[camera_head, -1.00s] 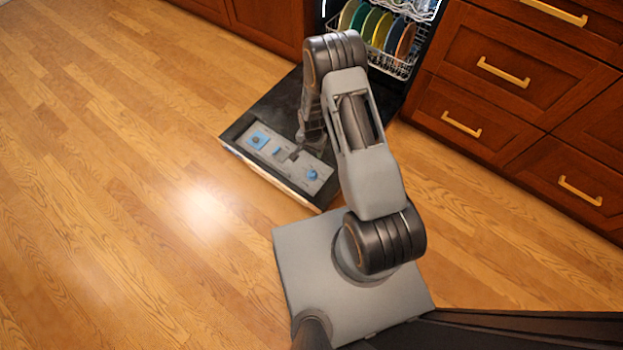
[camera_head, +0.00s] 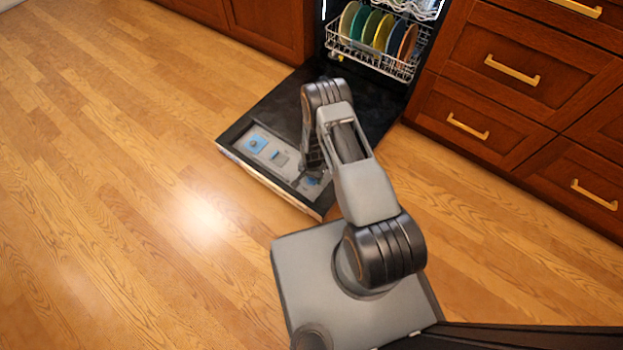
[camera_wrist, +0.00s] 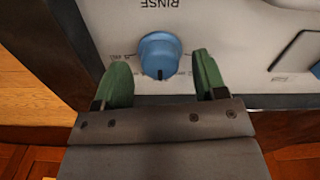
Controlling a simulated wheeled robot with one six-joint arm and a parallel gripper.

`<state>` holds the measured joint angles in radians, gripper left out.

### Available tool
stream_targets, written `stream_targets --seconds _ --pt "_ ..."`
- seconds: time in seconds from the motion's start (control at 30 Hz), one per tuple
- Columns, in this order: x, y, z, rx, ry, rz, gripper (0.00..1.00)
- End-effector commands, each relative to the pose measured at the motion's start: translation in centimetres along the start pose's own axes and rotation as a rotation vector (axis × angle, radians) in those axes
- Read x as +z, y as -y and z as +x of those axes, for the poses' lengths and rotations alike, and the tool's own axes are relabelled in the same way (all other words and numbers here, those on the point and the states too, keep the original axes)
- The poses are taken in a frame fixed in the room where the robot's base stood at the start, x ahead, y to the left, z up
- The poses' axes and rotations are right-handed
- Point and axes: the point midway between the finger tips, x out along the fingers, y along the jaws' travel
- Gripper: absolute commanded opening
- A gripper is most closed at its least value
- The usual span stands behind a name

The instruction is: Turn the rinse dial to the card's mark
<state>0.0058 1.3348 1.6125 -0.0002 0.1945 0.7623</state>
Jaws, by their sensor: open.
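The blue rinse dial (camera_wrist: 158,55) sits on a pale panel in the wrist view, below the upside-down word RINSE. A dark pointer line shows at its lower edge, and small scale print beside it is partly hidden. My gripper (camera_wrist: 160,68) is open, with one green finger on each side of the dial and a gap on both sides. In the head view my gripper (camera_head: 312,170) is over the right end of the panel, and the dial (camera_head: 312,181) is partly hidden there. I cannot make out the card or its mark.
The dishwasher door (camera_head: 275,105) lies open and flat, with the panel (camera_head: 268,160) near its outer edge. A blue square (camera_head: 256,143) is on the panel's left part. A rack (camera_head: 375,50) with several plates stands behind. Drawers (camera_head: 480,105) are at right; floor at left is clear.

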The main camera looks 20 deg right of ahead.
Motion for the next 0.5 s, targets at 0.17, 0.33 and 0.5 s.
stream_targets --seconds 0.17,0.33,0.5 --pt "0.0 -0.01 0.93 0.0 0.0 0.0 0.65" --pt "-0.01 -0.02 0.99 0.0 0.0 0.0 0.65" --pt "-0.03 -0.02 0.96 0.0 0.0 0.001 0.62"
